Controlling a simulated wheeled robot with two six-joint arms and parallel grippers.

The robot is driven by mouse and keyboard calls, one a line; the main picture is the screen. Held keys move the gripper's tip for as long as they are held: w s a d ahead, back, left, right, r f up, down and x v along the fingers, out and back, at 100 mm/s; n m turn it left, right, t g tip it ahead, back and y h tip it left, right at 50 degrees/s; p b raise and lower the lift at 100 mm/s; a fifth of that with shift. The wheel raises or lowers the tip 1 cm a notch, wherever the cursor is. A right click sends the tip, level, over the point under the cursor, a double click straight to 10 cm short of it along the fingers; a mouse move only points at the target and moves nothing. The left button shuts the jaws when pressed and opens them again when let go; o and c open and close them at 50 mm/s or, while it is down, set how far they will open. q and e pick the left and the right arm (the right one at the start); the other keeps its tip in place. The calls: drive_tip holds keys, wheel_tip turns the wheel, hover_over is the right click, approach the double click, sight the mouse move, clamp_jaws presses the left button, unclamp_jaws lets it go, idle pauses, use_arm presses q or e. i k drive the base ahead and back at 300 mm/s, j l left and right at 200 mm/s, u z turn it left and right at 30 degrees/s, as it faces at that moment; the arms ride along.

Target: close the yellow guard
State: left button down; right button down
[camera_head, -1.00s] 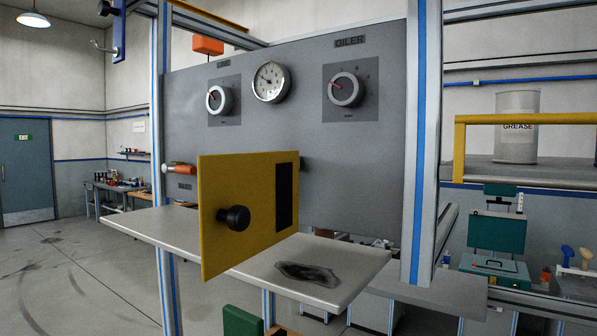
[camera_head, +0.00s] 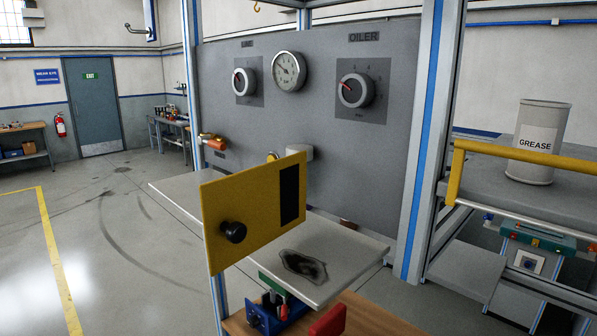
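The yellow guard (camera_head: 262,207) is a flat upright panel standing out in front of the grey control panel, at an angle to it, over the pale shelf. It has a round black knob (camera_head: 233,232) at its lower left and a dark vertical slot (camera_head: 289,195) near its right edge. The guard hides part of the shelf and of the panel behind it. Neither of my grippers shows in the head view.
The grey panel (camera_head: 322,130) carries two dials and a gauge. The pale shelf (camera_head: 345,255) has a dark stain. A wooden bench (camera_head: 372,318) with a blue vise (camera_head: 265,318) is below. A grease can (camera_head: 537,140) stands right, behind a yellow rail (camera_head: 520,150). Open floor lies left.

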sight(244, 211)
drive_tip(key=k+l+u, duration=0.25)
drive_tip(key=l, duration=0.25)
drive_tip(key=k+l+u, duration=0.25)
drive_tip(key=k+l, duration=0.1)
drive_tip(key=l, duration=0.05)
